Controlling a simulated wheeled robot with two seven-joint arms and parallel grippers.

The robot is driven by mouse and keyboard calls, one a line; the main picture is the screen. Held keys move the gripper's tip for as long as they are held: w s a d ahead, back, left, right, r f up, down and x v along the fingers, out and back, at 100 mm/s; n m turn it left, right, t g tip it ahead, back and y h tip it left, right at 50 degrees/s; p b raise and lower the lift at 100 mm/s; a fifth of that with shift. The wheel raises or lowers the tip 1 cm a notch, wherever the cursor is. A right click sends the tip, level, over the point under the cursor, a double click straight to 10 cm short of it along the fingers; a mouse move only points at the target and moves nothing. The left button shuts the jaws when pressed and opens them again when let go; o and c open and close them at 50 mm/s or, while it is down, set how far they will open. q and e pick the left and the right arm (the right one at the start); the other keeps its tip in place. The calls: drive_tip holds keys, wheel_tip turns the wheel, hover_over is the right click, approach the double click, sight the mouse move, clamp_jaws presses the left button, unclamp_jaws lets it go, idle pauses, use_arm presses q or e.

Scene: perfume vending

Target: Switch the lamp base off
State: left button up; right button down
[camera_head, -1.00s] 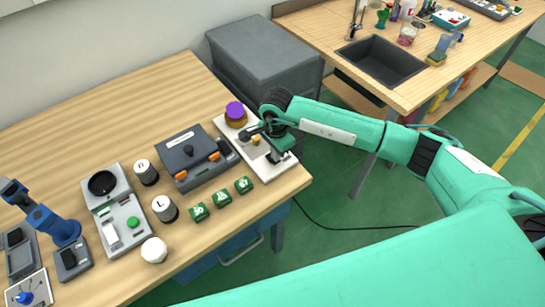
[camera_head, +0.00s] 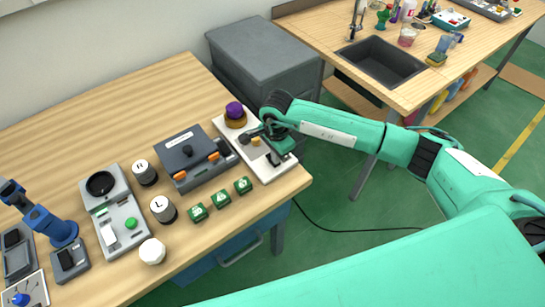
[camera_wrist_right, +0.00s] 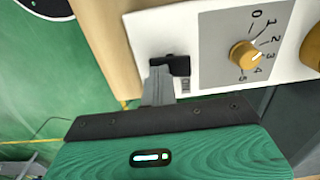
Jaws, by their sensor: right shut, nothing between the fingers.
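The lamp base is a white board (camera_head: 278,172) at the right end of the wooden table, with a purple dome (camera_head: 234,110) on a brown round mount. In the right wrist view the white board (camera_wrist_right: 150,28) carries a grey panel with an orange knob (camera_wrist_right: 243,55) and marks from 0 to 5. A black switch (camera_wrist_right: 178,64) sits beside the panel. My right gripper (camera_wrist_right: 160,76) is shut and empty, its tips at the switch; I cannot tell whether they touch. In the head view my right gripper (camera_head: 280,158) is over the board's near end. The dome looks dark and unlit. My left gripper is not in view.
A grey box with orange latches (camera_head: 196,158) stands just left of the board. Green blocks (camera_head: 220,199) and marked cylinders (camera_head: 163,209) are nearby. A grey cabinet (camera_head: 262,55) is behind, and a sink bench (camera_head: 385,60) stands at the upper right.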

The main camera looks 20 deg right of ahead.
drive_tip(key=shift+w+r, duration=0.15)
drive_tip(key=shift+r, duration=0.5)
drive_tip(key=shift+r+p, duration=1.2)
drive_tip(key=shift+r, duration=1.6)
